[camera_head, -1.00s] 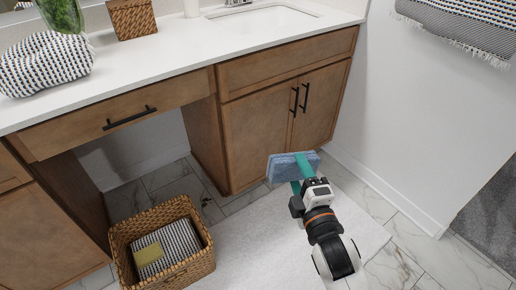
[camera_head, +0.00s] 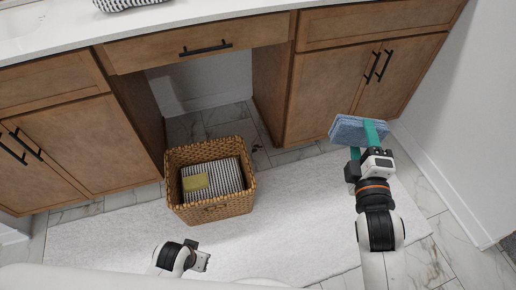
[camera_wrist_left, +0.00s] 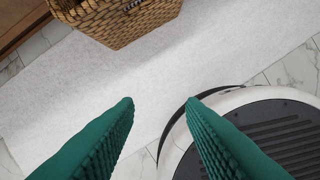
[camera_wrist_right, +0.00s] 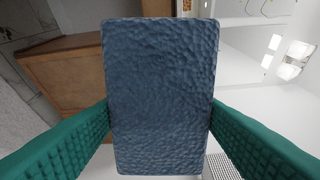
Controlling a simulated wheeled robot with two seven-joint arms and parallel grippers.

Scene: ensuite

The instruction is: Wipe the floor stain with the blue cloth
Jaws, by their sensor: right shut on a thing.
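The blue cloth (camera_head: 347,128) is a thick folded block in the head view. My right gripper (camera_head: 364,138) is shut on it and holds it up near the right cabinet doors. In the right wrist view the cloth (camera_wrist_right: 160,95) fills the middle between the green fingers. A small dark mark (camera_head: 257,147), which looks like the floor stain, shows on the tiles right of the basket, left of the cloth. My left gripper (camera_wrist_left: 160,103) is open and empty above the mat; in the head view only part of its wrist shows at the bottom.
A wicker basket (camera_head: 212,207) with a striped towel and a yellow-green item stands on the white mat (camera_head: 300,215). Wooden cabinets (camera_head: 330,90) flank a kneehole under the counter. A wall closes the right side. The mat between basket and right arm is clear.

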